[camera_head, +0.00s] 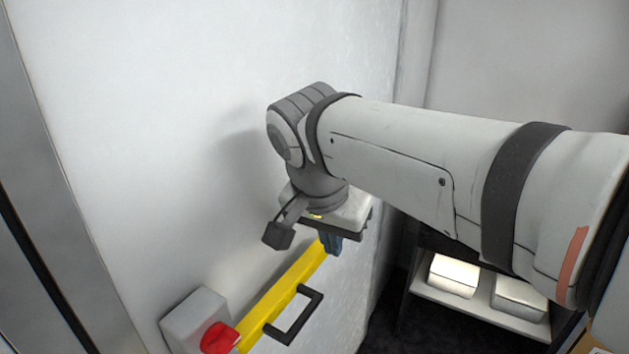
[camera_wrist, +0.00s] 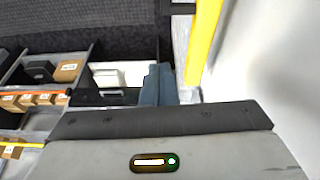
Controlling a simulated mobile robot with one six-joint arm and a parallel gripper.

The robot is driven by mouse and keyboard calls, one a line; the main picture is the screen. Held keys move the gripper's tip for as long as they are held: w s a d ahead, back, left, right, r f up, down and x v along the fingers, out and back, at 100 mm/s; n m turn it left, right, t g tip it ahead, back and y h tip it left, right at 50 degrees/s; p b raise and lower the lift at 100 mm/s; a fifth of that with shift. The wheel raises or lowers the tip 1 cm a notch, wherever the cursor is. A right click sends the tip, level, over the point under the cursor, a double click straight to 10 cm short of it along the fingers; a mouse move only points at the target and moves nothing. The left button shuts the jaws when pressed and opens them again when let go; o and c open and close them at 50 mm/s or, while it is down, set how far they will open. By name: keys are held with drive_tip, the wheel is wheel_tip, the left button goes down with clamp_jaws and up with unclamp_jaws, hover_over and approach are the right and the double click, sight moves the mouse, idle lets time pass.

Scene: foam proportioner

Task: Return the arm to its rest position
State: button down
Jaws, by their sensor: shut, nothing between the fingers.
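My arm reaches in from the right of the head view and bends down at the wrist close to the white wall. My gripper (camera_head: 331,244) points down beside the upper end of a yellow bar (camera_head: 291,292); I cannot tell whether they touch. In the wrist view, the blue-grey fingers of my gripper (camera_wrist: 158,84) are together with nothing between them. The yellow bar also shows in the wrist view (camera_wrist: 203,40), just right of the fingers and apart from them in the picture.
The yellow bar bears a black handle (camera_head: 301,318). A red knob (camera_head: 219,338) sits on a grey box (camera_head: 190,315) at its lower end. A shelf (camera_head: 480,318) with pale boxes stands lower right. Cardboard boxes (camera_wrist: 68,70) sit in compartments at left. Upper wall space is clear.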

drive_tip(key=s+d+f+n+y+p, duration=0.1)
drive_tip(key=s+d+f+n, duration=0.4)
drive_tip(key=d+f, duration=0.6)
wheel_tip(320, 180, down, 2)
drive_tip(key=shift+s+f+n+y, duration=0.1)
drive_tip(key=shift+s+n+y, duration=0.3)
drive_tip(key=shift+s, duration=0.25)
drive_tip(key=shift+s, duration=0.1)
